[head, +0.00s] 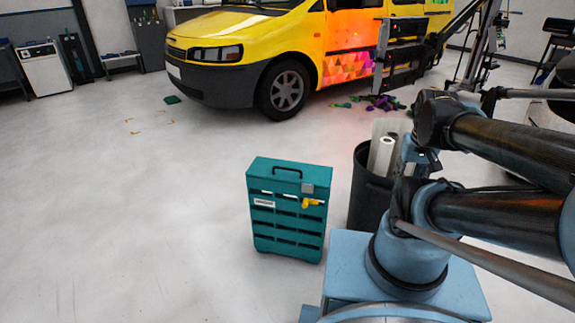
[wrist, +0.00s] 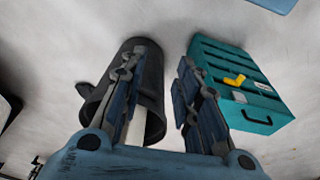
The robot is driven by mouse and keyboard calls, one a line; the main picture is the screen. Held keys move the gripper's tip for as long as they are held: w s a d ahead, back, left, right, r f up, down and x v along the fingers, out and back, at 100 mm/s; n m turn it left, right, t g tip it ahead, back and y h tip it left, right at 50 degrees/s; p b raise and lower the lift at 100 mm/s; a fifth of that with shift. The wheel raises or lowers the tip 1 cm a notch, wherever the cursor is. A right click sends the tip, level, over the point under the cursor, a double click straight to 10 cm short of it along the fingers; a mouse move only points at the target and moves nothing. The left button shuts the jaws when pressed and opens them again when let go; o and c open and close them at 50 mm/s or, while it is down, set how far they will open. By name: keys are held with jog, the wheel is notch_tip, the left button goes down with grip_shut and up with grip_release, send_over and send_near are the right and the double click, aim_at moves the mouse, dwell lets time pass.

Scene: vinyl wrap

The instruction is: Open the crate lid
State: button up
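The teal crate (head: 288,210) stands upright on the floor, left of my arm, with slatted sides. Its lid (head: 290,174) is on top and looks closed, with a black handle (head: 287,169). A yellow latch (head: 312,203) sits at the upper front beside a small grey plate. In the wrist view the crate (wrist: 238,85) lies at the right, with its yellow latch (wrist: 234,80) facing the camera. My gripper (wrist: 156,72) is open and empty, its fingers spread apart. The right finger overlaps the crate's left edge in view; I see no clear contact. I cannot make out my gripper clearly in the head view.
A black bin (head: 369,190) holding pale rolls (head: 384,152) stands close to the right of the crate. A yellow van (head: 230,45) is parked behind, with purple and green scraps (head: 383,102) beside it. The floor left of the crate is clear.

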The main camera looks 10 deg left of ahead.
jog(key=w+a+r+n, duration=0.5)
jog(key=w+a+r, duration=0.1)
jog(key=w, duration=0.1)
jog(key=n, duration=1.2)
send_over(286, 169)
jog(key=s, duration=0.3)
notch_tip(286, 169, down, 5)
jog(key=w+f, duration=0.1)
jog(key=f, duration=0.4)
jog(key=w+f, duration=0.1)
jog(key=f, duration=0.5)
jog(key=w+f, duration=0.1)
jog(key=f, duration=0.4)
jog(key=shift+d+f, duration=0.1)
jog(key=shift+f, duration=0.1)
grip_shut()
